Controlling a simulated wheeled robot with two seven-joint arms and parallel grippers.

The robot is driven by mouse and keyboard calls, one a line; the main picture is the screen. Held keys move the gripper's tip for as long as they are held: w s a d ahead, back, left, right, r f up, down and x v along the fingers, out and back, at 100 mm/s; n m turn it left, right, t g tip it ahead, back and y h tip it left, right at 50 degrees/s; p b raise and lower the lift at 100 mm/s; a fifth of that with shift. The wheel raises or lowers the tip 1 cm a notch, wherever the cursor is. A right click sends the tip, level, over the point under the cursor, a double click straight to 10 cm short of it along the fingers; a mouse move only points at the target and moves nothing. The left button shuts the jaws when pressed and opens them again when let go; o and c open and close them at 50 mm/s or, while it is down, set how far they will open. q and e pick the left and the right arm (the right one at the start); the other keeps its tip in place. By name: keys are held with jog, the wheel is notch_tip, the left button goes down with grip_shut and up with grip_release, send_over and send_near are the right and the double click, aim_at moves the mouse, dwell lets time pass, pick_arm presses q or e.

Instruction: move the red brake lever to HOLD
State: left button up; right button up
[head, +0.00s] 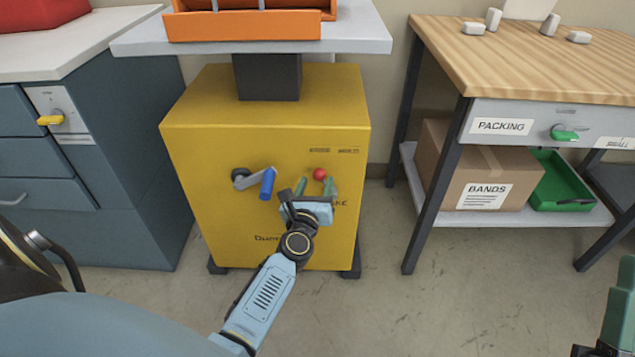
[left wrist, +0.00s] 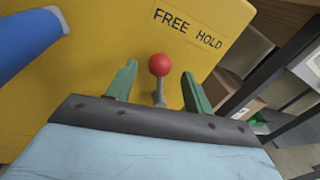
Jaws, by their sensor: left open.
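The red brake lever has a round red knob (head: 319,174) on a short grey stem, on the front of the yellow cabinet (head: 230,140). In the left wrist view the red knob (left wrist: 159,64) stands between my two green fingers, apart from both, under the word FREE and left of the word HOLD (left wrist: 209,40). My left gripper (head: 313,188) is open, in front of the lever, and holds nothing. In the head view the gripper hides the stem and part of the lettering. A green fingertip of my right gripper (head: 618,310) shows at the lower right edge; its jaws cannot be judged.
A blue-handled crank (head: 267,184) sits just left of the lever; its handle also shows in the left wrist view (left wrist: 30,42). An orange tray (head: 245,27) stands above the cabinet. A packing bench (head: 530,60) is at right. The floor between is clear.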

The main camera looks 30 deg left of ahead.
pick_arm(q)
jog(key=shift+x, duration=1.1)
grip_shut()
